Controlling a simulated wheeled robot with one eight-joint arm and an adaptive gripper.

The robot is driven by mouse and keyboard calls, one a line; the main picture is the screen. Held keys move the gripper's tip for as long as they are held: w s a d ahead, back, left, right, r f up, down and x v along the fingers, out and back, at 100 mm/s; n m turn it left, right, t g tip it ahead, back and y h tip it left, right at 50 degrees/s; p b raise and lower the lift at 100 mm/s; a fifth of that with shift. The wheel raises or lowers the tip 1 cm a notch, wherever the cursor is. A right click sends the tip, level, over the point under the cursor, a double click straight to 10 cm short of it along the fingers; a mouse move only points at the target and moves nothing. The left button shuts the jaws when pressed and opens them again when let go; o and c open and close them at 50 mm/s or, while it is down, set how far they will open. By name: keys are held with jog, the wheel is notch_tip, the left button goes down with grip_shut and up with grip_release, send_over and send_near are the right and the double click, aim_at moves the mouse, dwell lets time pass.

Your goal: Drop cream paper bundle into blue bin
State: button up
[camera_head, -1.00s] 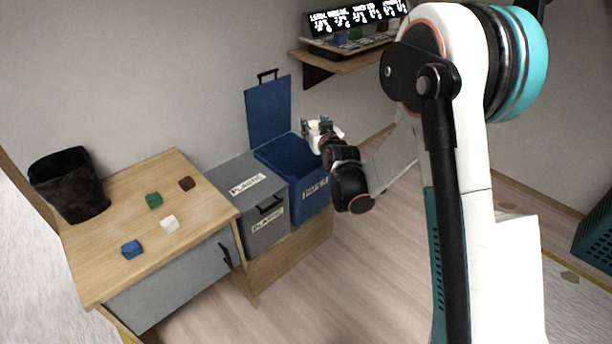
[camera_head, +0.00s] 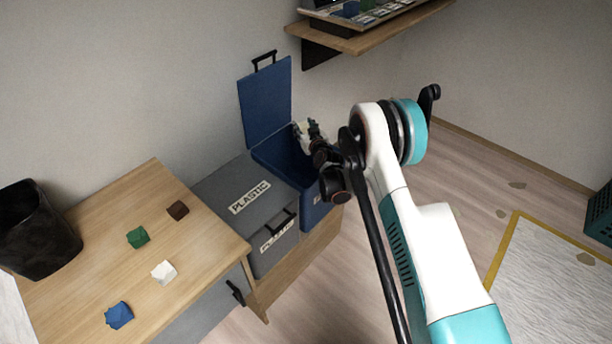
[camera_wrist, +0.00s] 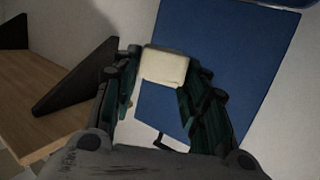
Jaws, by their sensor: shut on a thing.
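The cream paper bundle (camera_wrist: 164,67) is held between the two fingers of my gripper (camera_wrist: 160,80) in the wrist view. In the head view my gripper (camera_head: 308,132) is small and sits at the right part of the blue bin's opening. The blue bin (camera_head: 268,152) stands open, its blue lid (camera_head: 266,102) raised against the wall. In the wrist view the raised lid (camera_wrist: 220,50) fills the background behind the bundle. My arm hides part of the bin's right side and front. How high the bundle is above the bin is hard to tell.
A grey bin labelled PLASTIC (camera_head: 240,200) stands shut beside the blue bin. A wooden table (camera_head: 95,240) holds several small crumpled pieces and a black waste basket (camera_head: 35,230). A wall shelf (camera_head: 370,38) is above to the right.

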jog(key=shift+w+a+f, duration=0.1)
jog(key=shift+w+f, duration=0.1)
jog(key=shift+f, duration=0.2)
jog(key=shift+f+b, duration=1.1)
jog(key=shift+f, duration=1.65)
jog(key=o, duration=0.9)
jog(key=shift+v, duration=3.8)
jog(key=shift+f, duration=0.1)
